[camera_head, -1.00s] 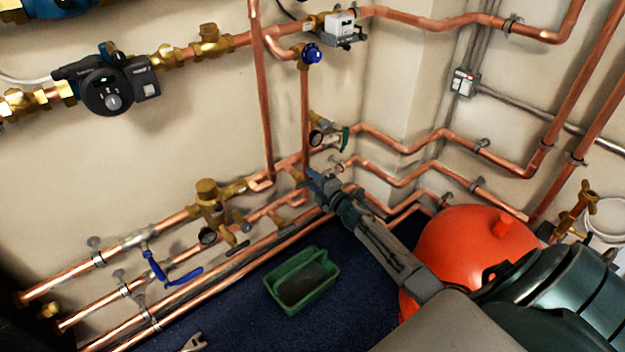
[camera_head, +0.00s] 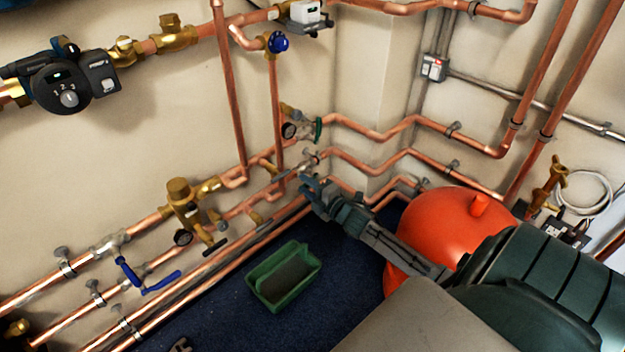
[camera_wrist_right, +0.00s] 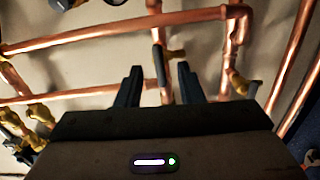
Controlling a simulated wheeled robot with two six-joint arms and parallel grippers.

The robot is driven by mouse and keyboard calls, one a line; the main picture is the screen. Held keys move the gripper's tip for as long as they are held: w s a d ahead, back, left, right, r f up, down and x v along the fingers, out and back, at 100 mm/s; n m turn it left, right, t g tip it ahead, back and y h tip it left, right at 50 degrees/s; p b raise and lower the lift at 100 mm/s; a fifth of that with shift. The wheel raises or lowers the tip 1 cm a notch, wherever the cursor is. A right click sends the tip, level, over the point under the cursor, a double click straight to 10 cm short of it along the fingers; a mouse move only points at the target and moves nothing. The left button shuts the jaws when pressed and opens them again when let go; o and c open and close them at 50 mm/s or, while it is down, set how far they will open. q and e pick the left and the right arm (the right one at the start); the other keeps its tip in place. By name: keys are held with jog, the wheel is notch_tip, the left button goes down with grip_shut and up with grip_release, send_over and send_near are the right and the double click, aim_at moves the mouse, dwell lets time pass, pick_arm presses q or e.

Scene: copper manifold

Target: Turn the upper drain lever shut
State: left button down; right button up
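My right gripper (camera_head: 304,184) reaches in from the right, close to the copper pipes near the corner. In the right wrist view my right gripper (camera_wrist_right: 159,80) has its two dark fingers apart. A dark, narrow lever (camera_wrist_right: 158,65) on a brass valve (camera_wrist_right: 174,55) shows between the fingers in the picture. Whether the fingers reach around it or stay short of it I cannot tell; no contact shows. This looks like a drain lever, but I cannot be sure it is the upper one. In the head view the gripper partly hides this spot.
Copper pipes (camera_head: 380,137) run along both walls. A green tray (camera_head: 284,290) sits on the blue floor. A red tank (camera_head: 450,225) stands beside my right arm. A blue lever (camera_head: 130,272) hangs from the lower left pipework. A pump (camera_head: 68,90) is at upper left.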

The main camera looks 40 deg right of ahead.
pick_arm(q)
jog(key=shift+w+r, duration=0.25)
jog(key=shift+r, duration=0.2)
pick_arm(e)
jog(key=shift+s+d, duration=0.1)
jog(key=shift+s, duration=1)
jog(key=shift+s, duration=0.1)
